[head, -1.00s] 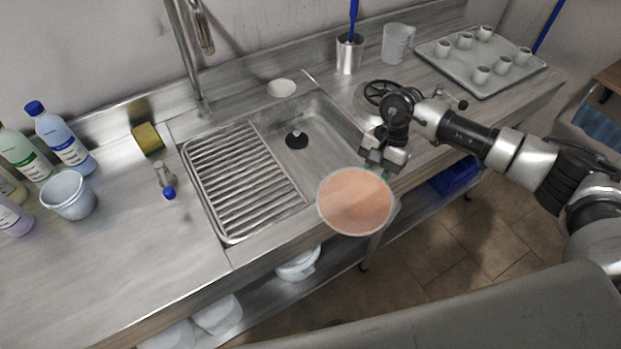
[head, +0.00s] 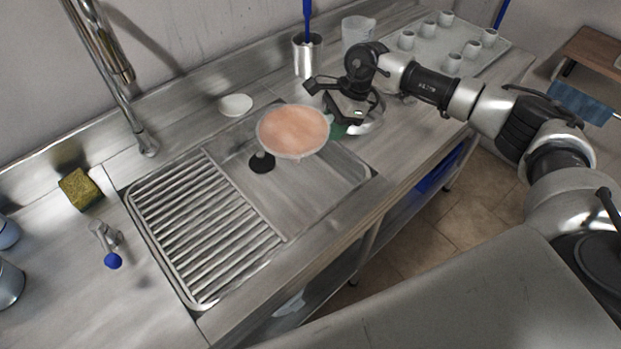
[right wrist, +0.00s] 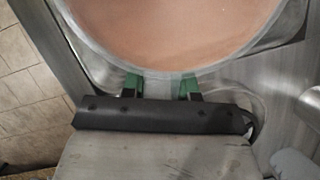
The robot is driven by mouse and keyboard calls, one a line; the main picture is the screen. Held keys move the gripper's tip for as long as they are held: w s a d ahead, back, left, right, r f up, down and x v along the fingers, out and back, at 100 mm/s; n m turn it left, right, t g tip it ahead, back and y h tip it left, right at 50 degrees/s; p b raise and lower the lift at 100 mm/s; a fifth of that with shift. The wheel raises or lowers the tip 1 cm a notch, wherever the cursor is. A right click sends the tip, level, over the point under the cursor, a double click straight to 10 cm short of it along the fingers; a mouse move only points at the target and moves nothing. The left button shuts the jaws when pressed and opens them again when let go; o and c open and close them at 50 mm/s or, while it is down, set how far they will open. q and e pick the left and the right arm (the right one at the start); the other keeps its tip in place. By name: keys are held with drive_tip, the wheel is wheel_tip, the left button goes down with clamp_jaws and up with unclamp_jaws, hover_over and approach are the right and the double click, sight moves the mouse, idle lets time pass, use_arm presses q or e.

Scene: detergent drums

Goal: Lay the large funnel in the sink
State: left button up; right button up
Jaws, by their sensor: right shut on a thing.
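The large funnel (head: 293,131) shows as a wide round mouth with a pale rim and a pinkish-orange inside, facing up. My right gripper (head: 338,130) is shut on its near-right edge and holds it above the sink (head: 338,172), over the smooth basin to the right of the ribbed drainboard. In the right wrist view the funnel (right wrist: 175,30) fills the top, with the green fingertips of my gripper (right wrist: 161,87) at its rim. The funnel's spout is hidden below the mouth. My left gripper is not in view.
A tall faucet (head: 115,75) stands behind the drainboard (head: 205,225). A white dish (head: 236,105), a metal canister (head: 307,56) and a clear jug (head: 357,31) stand at the back. A tray (head: 470,62) holds several cups.

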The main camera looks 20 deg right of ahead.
drive_tip(key=s+a+f+p, duration=0.1)
drive_tip(key=s+f, duration=0.1)
drive_tip(key=f, duration=0.1)
drive_tip(key=s+a+f+p, duration=0.1)
drive_tip(key=a+f, duration=0.1)
drive_tip(key=s+a+f+p, duration=0.1)
drive_tip(key=s+a+f, duration=0.1)
drive_tip(key=f, duration=0.1)
drive_tip(key=shift+s+a+f, duration=0.15)
drive_tip(key=shift+s+f, duration=0.2)
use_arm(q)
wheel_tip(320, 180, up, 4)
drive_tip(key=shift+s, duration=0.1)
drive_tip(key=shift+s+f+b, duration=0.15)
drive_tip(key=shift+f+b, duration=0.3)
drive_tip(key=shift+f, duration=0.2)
use_arm(e)
drive_tip(key=shift+f, duration=0.55)
drive_tip(key=o, duration=0.9)
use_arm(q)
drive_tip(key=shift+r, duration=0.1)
use_arm(e)
drive_tip(key=shift+r, duration=0.15)
